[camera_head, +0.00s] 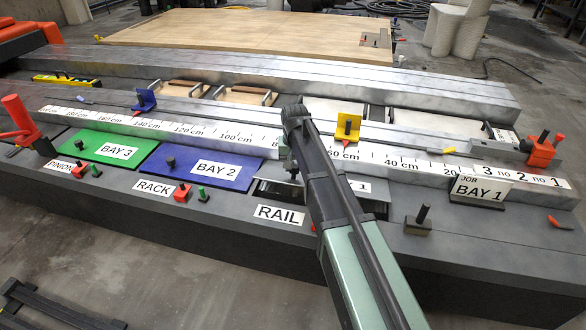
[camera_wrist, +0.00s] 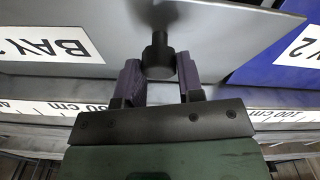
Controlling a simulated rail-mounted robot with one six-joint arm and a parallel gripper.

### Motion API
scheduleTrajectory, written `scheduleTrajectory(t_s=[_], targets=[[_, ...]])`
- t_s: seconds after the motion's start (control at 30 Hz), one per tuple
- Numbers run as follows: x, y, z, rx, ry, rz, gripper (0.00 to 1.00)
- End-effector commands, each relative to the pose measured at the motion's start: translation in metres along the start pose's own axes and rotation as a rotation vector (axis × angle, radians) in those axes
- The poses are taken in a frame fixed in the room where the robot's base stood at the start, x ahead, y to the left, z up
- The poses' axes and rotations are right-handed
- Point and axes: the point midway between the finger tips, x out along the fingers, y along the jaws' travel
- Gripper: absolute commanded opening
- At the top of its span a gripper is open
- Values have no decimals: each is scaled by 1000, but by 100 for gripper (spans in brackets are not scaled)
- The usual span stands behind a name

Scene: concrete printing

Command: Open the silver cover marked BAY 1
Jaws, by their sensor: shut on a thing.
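The silver cover (camera_wrist: 115,25) marked BAY 1 fills much of the wrist view, its label (camera_wrist: 55,45) at the left. In the head view the cover (camera_head: 376,208) is partly hidden behind my arm, with only the end of its label showing. My gripper (camera_wrist: 158,72) is shut on the cover's dark knob (camera_wrist: 157,48), with one finger on each side. In the head view my gripper (camera_head: 291,165) is at the cover's left part. A dark area (camera_head: 268,187) shows there; I cannot tell whether it is a gap or shadow.
The blue BAY 2 cover (camera_head: 185,165) and green BAY 3 cover (camera_head: 108,147) lie to the left. A ruler rail (camera_head: 400,160) with a yellow stop (camera_head: 348,125) runs behind. A JOB BAY 1 sign (camera_head: 480,189) and a dark peg (camera_head: 420,217) stand to the right.

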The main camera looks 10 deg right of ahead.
Motion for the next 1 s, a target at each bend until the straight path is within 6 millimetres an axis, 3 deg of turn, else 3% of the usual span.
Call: scheduleTrajectory(t_s=[0.03,0.4,1.0], targets=[[-10,3,-9,2,7,4,0],[-35,15,-49,4,8,7,0],[-43,36,-116,6,4,8,0]])
